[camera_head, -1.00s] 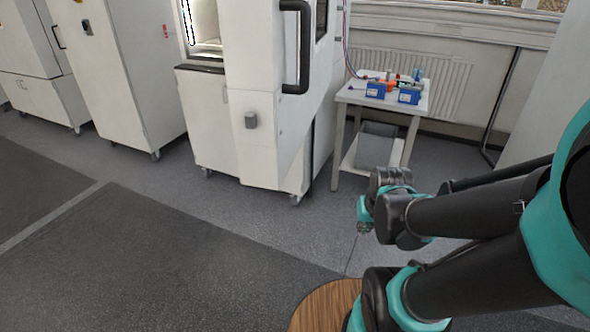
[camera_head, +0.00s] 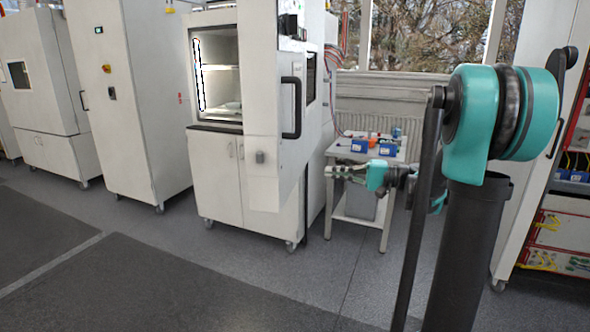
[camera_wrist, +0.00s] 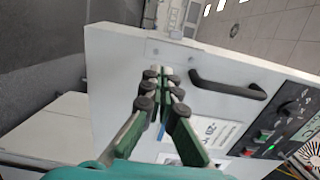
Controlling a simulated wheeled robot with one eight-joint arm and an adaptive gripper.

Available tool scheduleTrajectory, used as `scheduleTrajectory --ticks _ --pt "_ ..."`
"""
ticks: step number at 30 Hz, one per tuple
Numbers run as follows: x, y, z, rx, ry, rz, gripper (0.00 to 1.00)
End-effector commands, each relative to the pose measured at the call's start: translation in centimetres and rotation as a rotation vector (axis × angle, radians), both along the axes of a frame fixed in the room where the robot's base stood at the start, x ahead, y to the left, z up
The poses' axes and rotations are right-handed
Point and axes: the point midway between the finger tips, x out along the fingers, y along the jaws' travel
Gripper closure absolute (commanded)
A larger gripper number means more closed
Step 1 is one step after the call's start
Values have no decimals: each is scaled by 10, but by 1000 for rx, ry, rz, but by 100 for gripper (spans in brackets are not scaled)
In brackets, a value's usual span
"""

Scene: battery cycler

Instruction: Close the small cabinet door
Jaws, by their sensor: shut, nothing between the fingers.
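The white cabinet's upper door (camera_head: 262,90) stands swung open in the head view, with a black bar handle (camera_head: 291,108). The bright shelved chamber (camera_head: 217,75) shows open to its left. In the wrist view a white panel, apparently the door's outer face (camera_wrist: 120,60), fills the middle, with the black handle (camera_wrist: 228,88) and a dark control panel (camera_wrist: 275,118). My gripper (camera_head: 332,171) is to the right of the door, below handle height in the picture. In the wrist view my gripper's fingertips (camera_wrist: 157,84) are together and empty, left of the handle. Whether they touch the panel I cannot tell.
A small white table (camera_head: 350,155) with blue boxes (camera_head: 358,146) stands behind my gripper. A tall white cabinet (camera_head: 130,100) stands to the left. A rack with red and yellow parts (camera_head: 560,230) is at the right. The floor (camera_head: 190,260) in front is clear.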

Motion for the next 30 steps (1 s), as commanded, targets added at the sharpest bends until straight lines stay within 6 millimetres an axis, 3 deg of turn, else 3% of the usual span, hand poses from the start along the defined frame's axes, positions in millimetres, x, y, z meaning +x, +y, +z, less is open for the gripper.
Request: scheduleTrajectory --ticks 5,21,30 --pt "3 14 3 12 -3 4 100" --pt "20 113 2 10 -3 5 100" --pt "25 136 2 9 -3 2 100"
